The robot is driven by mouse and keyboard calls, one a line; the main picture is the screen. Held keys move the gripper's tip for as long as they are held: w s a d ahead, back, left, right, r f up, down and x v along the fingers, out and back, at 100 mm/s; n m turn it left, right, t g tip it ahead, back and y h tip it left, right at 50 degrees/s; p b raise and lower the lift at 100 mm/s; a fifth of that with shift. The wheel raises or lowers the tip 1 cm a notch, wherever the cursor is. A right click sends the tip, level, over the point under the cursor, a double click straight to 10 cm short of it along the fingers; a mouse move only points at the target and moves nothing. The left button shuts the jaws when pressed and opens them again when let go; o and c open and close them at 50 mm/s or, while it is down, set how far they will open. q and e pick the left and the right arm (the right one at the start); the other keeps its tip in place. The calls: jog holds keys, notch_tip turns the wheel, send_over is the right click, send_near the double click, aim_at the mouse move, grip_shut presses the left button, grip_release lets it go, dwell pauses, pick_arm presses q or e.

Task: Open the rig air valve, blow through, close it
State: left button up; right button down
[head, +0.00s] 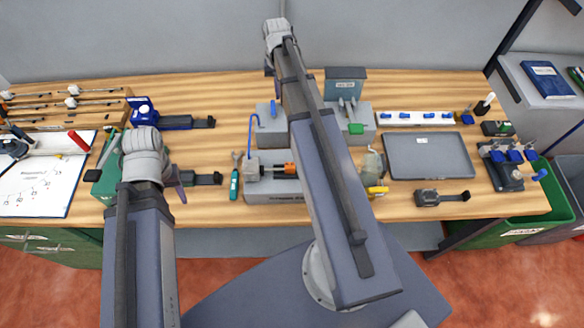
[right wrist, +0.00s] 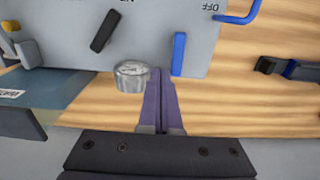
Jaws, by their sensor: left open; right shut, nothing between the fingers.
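The grey rig box (head: 365,125) stands at the back middle of the bench, partly hidden behind my right arm. A blue lever (head: 273,108) is on its left part. In the right wrist view the blue lever (right wrist: 179,54) lies at the box edge, near an OFF mark. A black lever (right wrist: 103,31) and a round gauge (right wrist: 131,77) are beside it. My right gripper (right wrist: 161,75) is shut and empty, its tips between gauge and blue lever; contact cannot be told. My left gripper (head: 180,185) is open over the bench's left part.
A blue tube (head: 250,135) rises left of the rig. A grey block with an orange part (head: 285,168) stands in front. A grey tray (head: 430,155) lies to the right, a clipboard (head: 45,185) far left. Bare wood shows left of the rig.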

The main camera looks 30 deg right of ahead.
aim_at(279, 108)
jog(key=shift+f, duration=0.2)
jog(key=shift+f+b, duration=2)
jog(key=shift+b, duration=0.2)
jog(key=shift+w+a, duration=0.1)
jog(key=shift+a, duration=0.1)
